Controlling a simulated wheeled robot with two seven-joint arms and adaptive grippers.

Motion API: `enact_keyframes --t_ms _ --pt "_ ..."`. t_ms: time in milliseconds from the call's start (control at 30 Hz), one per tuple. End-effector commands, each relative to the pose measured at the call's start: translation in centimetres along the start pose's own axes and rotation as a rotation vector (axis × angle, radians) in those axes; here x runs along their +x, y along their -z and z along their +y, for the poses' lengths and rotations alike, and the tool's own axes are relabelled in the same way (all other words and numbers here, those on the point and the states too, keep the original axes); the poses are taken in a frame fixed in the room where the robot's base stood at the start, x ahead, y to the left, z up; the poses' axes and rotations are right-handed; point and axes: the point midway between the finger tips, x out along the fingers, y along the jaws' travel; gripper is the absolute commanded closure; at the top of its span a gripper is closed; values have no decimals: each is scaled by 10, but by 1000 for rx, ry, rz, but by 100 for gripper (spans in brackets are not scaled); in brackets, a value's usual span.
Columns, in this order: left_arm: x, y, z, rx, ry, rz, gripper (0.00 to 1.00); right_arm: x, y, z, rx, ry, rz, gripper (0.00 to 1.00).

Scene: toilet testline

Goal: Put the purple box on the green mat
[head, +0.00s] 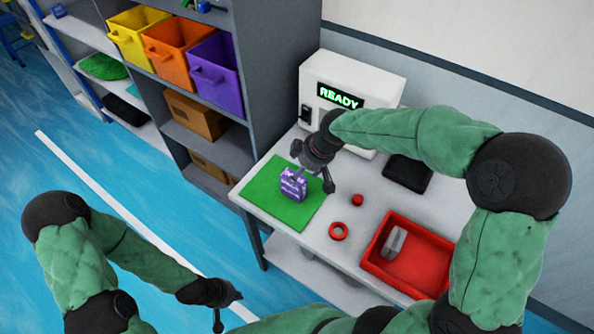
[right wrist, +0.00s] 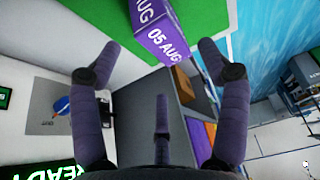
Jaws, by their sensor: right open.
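The purple box (head: 293,184), with white lettering, stands upright on the green mat (head: 262,192) on the white table. My right gripper (head: 311,168) is just above and beside it, fingers spread. In the right wrist view the purple box (right wrist: 170,38), marked "05 AUG", lies beyond the open fingers, against the green mat (right wrist: 205,18), with gaps to both fingers. The box's underside is hidden. My left gripper (head: 226,308) is low at the bottom of the head view, over the floor, fingers apart and empty.
A red tray (head: 420,268) with a grey item, a red ring (head: 338,231) and a small red piece (head: 358,200) are on the table. A white machine reading "READY" (head: 350,85) stands behind. A shelf with coloured bins (head: 175,48) is at left.

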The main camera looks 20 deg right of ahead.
Motion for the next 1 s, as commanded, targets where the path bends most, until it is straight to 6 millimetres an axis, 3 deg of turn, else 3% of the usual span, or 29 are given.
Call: enact_keyframes --t_ms 100,333,1000 --pt "-10 0 4 0 0 0 100 -27 1 1 0 -2 2 24" --pt "-18 -1 6 0 0 0 100 -54 0 0 0 -1 1 24" --pt "-18 -1 7 0 0 0 100 -60 0 0 0 0 -1 24"
